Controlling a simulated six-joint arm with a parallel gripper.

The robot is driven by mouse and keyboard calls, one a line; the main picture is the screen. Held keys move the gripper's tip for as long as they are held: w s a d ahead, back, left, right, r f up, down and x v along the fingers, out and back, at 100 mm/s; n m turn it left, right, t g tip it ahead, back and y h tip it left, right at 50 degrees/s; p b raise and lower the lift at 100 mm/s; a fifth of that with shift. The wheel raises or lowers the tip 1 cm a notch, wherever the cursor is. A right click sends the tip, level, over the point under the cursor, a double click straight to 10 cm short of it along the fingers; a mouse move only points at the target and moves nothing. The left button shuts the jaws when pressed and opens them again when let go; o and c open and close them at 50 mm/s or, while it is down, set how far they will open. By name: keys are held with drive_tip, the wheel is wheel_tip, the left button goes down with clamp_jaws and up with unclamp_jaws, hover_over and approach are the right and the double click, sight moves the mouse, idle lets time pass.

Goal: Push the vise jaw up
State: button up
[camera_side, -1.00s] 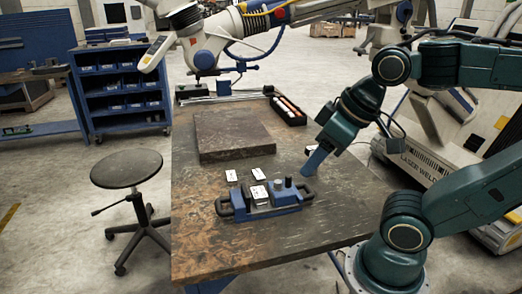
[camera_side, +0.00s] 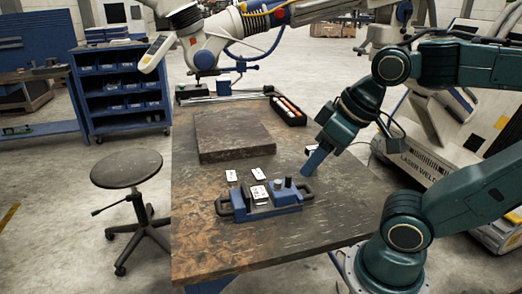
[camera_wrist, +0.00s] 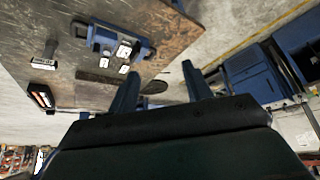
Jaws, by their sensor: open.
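The blue vise (camera_side: 266,202) lies on the dark worn table, with a black handle at each end. Its jaw (camera_side: 260,193) is a block near the middle with a white card on top. The vise also shows in the wrist view (camera_wrist: 118,42), at the upper left. My gripper (camera_side: 316,161) is in the air to the right of and behind the vise, apart from it. In the wrist view my gripper (camera_wrist: 156,82) has its two blue fingers spread wide with nothing between them.
A thick dark slab (camera_side: 234,136) lies behind the vise. White cards lie close behind the vise, one of them here (camera_side: 231,175). A black tray (camera_side: 288,111) stands at the back right edge. The table (camera_side: 225,250) is clear in front of the vise.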

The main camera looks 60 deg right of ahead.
drive_tip(key=shift+w+d, duration=0.1)
drive_tip(key=shift+w, duration=0.05)
drive_tip(key=c, duration=0.9)
drive_tip(key=shift+w+d+m, duration=0.15)
drive_tip(key=shift+w+m, duration=0.05)
drive_tip(key=shift+m, duration=0.2)
clamp_jaws()
drive_tip(key=w+d+f+m+g, duration=0.2)
drive_tip(key=w+d+f+m, duration=0.15)
drive_tip(key=d+m, duration=0.35)
drive_tip(key=w+d+f+m+g, duration=0.1)
drive_tip(key=w+d+f+m, duration=0.25)
drive_tip(key=d+m, duration=0.3)
drive_tip(key=s+d+f+m+y, duration=0.2)
drive_tip(key=s+d+f+m, duration=0.1)
drive_tip(key=d+f+m, duration=0.6)
drive_tip(key=d+m, duration=0.3)
drive_tip(key=shift+d+f+m+g, duration=0.25)
drive_tip(key=shift+f+m+g, duration=0.05)
drive_tip(key=shift+m, duration=0.05)
